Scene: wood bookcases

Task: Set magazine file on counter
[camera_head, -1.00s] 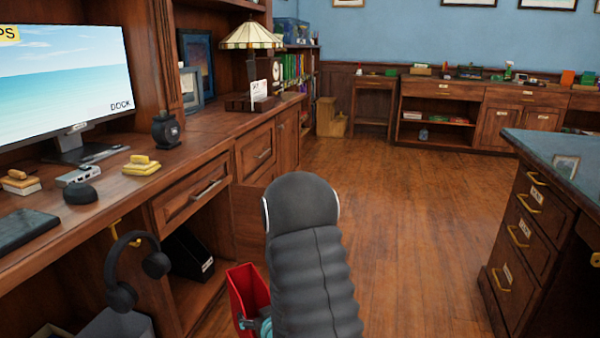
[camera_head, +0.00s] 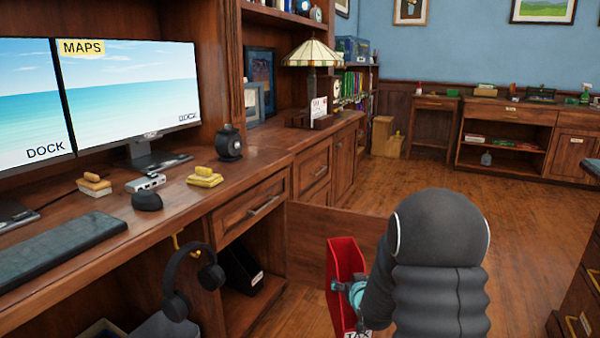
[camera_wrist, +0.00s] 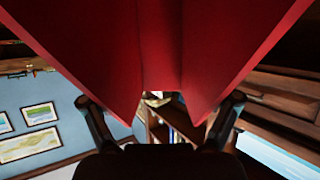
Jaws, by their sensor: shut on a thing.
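The red magazine file (camera_head: 343,275) is upright and held out in front of the desk, below the counter's level, with a label at its lower end. My gripper (camera_head: 350,290) is shut on it, and my arm hides part of its right side. In the wrist view the red file (camera_wrist: 160,45) fills the upper middle, between the dark fingers of my gripper (camera_wrist: 160,112). The wooden counter (camera_head: 262,146) runs along the left, to the left of the file and above it.
On the counter are monitors (camera_head: 135,95), a keyboard (camera_head: 60,248), yellow sticky notes (camera_head: 204,178), a black speaker (camera_head: 229,143) and a lamp (camera_head: 311,55). Headphones (camera_head: 178,305) hang at its front edge. A cabinet door (camera_head: 318,245) stands open behind the file. Floor on the right is clear.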

